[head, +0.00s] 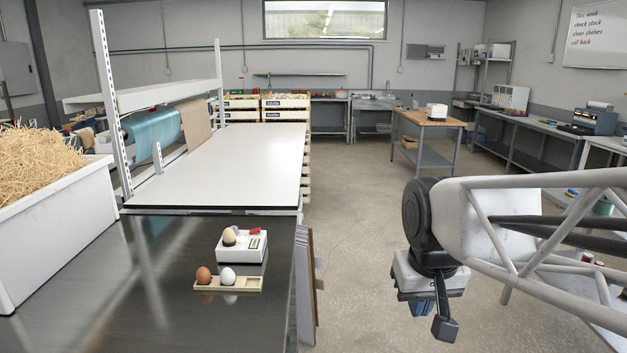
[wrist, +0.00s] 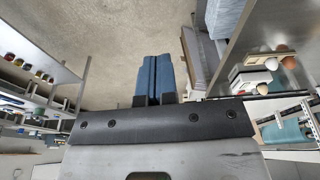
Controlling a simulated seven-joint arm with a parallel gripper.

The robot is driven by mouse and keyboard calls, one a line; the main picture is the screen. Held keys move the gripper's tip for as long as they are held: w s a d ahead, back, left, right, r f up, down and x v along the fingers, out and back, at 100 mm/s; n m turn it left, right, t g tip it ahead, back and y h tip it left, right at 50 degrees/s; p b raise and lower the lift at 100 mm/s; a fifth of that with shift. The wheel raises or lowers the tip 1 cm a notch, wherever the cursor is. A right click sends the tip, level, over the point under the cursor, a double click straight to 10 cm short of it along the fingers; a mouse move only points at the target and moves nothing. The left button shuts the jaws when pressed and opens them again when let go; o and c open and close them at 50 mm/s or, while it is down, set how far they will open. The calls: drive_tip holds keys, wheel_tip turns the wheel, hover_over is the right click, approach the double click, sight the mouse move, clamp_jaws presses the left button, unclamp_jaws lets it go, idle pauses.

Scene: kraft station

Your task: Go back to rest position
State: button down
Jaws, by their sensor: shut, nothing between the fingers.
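My gripper (head: 421,308) hangs over the open floor to the right of the dark table, apart from everything on it. In the wrist view its two blue fingers (wrist: 154,80) are pressed together with nothing between them. A beige egg (head: 229,236) sits on a small white device (head: 241,246) on the dark table. A brown egg (head: 203,275) and a white egg (head: 227,276) sit in a wooden tray (head: 250,285) in front of it; the tray's right part is empty.
The dark metal table (head: 130,290) bears a white bin of straw (head: 40,225) at left. A white bench (head: 230,160) with a shelf frame stands behind it. Flat cardboard (head: 309,275) leans by the table's right edge. The floor (head: 350,220) in the middle is clear.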

drive_tip(key=s+d+f, duration=0.2)
drive_tip(key=s+f, duration=0.2)
drive_tip(key=s, duration=0.5)
drive_tip(key=shift+f+m, duration=0.3)
drive_tip(key=shift+m, duration=0.1)
